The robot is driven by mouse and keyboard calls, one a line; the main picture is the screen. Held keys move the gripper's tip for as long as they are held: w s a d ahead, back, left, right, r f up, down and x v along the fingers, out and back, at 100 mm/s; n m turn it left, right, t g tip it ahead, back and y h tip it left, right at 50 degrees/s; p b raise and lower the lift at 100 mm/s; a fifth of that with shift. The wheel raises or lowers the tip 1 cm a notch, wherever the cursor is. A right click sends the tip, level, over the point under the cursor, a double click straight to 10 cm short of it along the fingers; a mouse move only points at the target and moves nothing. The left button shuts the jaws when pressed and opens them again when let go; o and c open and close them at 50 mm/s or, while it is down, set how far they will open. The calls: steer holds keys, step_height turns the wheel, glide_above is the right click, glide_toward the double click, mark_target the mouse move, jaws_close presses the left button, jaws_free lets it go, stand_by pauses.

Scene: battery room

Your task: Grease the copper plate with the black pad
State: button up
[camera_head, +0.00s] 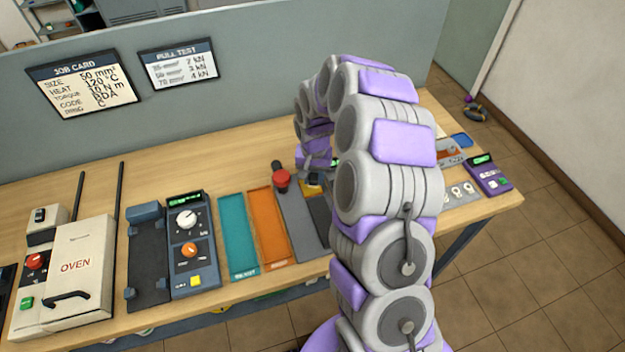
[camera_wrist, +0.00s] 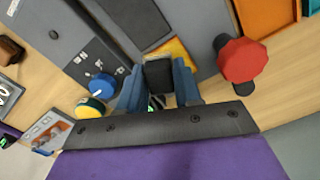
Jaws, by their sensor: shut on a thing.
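My gripper (camera_wrist: 160,88) has blue fingers and is shut on a small black block (camera_wrist: 159,73), which looks like the black pad. It is above a grey station on the bench. In the wrist view, an amber-yellow flat piece (camera_wrist: 180,50) shows just beyond and beside the block; I cannot tell for certain whether it is the copper plate. A dark rectangular surface (camera_wrist: 136,18) lies farther up. In the head view, the amber piece (camera_head: 308,187) shows beside my arm, and the arm hides part of the station. Whether the pad touches the surface is unclear.
A red knob (camera_wrist: 243,60) stands close to the right of my gripper, also in the head view (camera_head: 282,179). A blue knob (camera_wrist: 102,86) stands to its left. An orange tray (camera_head: 268,225), teal tray (camera_head: 238,235) and oven (camera_head: 75,268) line the bench.

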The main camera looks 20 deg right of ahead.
steer(key=shift+a+r, duration=0.15)
steer(key=shift+r, duration=0.65)
steer(key=shift+a+r, duration=0.15)
steer(key=shift+a, duration=0.15)
steer(key=shift+d, duration=0.3)
